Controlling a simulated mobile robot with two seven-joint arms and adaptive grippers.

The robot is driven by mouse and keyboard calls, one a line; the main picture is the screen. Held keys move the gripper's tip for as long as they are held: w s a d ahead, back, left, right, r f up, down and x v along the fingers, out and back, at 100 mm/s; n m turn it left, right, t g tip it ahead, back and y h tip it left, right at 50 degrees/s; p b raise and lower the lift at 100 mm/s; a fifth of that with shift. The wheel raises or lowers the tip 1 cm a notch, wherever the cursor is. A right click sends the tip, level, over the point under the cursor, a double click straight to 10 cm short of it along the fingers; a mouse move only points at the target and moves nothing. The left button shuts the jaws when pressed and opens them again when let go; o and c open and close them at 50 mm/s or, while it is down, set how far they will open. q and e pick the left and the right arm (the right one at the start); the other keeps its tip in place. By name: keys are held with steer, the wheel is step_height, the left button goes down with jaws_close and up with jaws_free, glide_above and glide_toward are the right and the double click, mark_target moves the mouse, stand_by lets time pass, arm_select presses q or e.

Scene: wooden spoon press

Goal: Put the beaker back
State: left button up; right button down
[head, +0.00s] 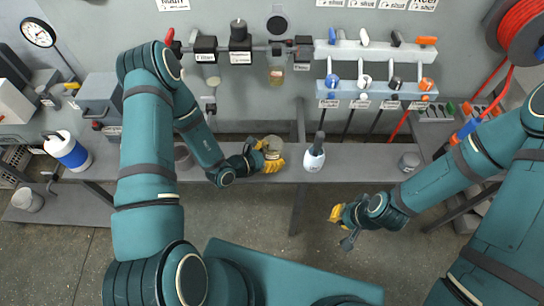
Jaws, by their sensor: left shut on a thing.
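A small glass beaker (272,144) with brownish contents shows between the yellow fingers of my left gripper (270,155). That gripper is shut on it at the front of the grey bench, near its middle. The fingers hide part of the beaker, and I cannot tell whether its base touches the bench.
A white bottle (314,158) with a dark top stands right of the beaker on the bench (355,160). A small grey cup (409,161) stands farther right, and a blue-white canister (68,151) at left. Valves and a rack of coloured knobs (375,90) line the wall behind.

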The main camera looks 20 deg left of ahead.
arm_select(q)
steer(key=shift+f, duration=0.6)
steer(key=shift+f, duration=0.1)
steer(key=o, duration=1.3)
